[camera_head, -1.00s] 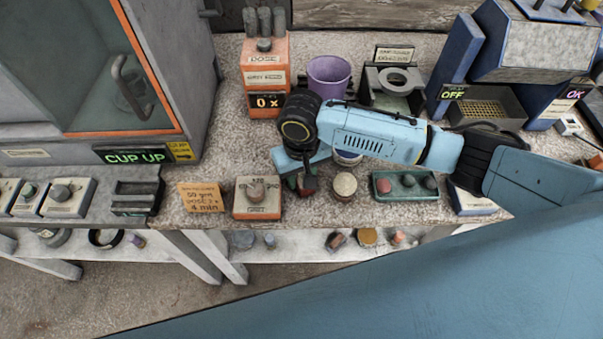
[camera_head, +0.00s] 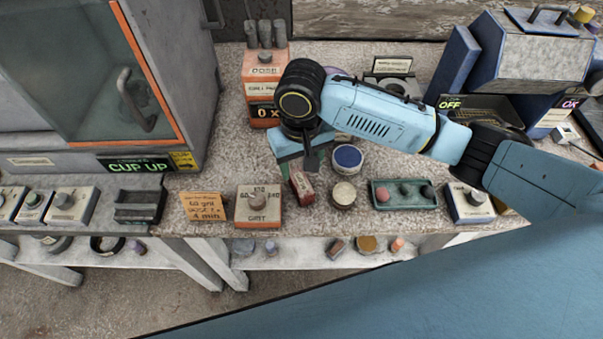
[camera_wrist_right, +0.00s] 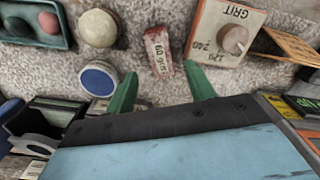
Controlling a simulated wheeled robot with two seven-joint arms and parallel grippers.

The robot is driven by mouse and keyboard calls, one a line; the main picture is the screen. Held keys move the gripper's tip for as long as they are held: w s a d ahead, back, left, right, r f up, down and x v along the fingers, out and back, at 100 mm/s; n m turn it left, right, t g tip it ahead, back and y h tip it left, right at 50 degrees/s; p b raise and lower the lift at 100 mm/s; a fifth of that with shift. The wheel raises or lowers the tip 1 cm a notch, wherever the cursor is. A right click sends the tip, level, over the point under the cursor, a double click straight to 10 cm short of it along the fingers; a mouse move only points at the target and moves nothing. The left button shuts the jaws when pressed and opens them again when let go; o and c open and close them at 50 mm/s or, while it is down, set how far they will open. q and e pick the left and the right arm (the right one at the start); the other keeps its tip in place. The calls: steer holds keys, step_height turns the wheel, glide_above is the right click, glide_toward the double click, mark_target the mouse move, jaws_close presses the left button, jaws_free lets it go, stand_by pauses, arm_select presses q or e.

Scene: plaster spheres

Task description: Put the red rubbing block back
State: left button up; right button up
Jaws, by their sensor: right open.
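The red rubbing block (camera_head: 301,188), a small worn red block, lies on the speckled worktop between the grit dial box and a round pale piece. In the right wrist view the block (camera_wrist_right: 158,52) shows a pale face marked "60 grit". My right gripper (camera_wrist_right: 161,76) is open, its two green fingers apart with the block just beyond their tips and roughly between them. No contact shows. In the head view the right gripper (camera_head: 299,162) is just behind the block, its wrist hiding part of the fingers. My left gripper is not in view.
The grit dial box (camera_head: 258,207) stands left of the block. The round pale piece (camera_head: 343,193) and a blue-topped tin (camera_head: 347,158) stand right, then a green tray (camera_head: 404,206) with small balls. A lower shelf (camera_head: 300,251) holds small items.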

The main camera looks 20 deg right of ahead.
mark_target(301, 182)
step_height(301, 182, up, 4)
steer(key=shift+f, duration=0.1)
stand_by(0.5)
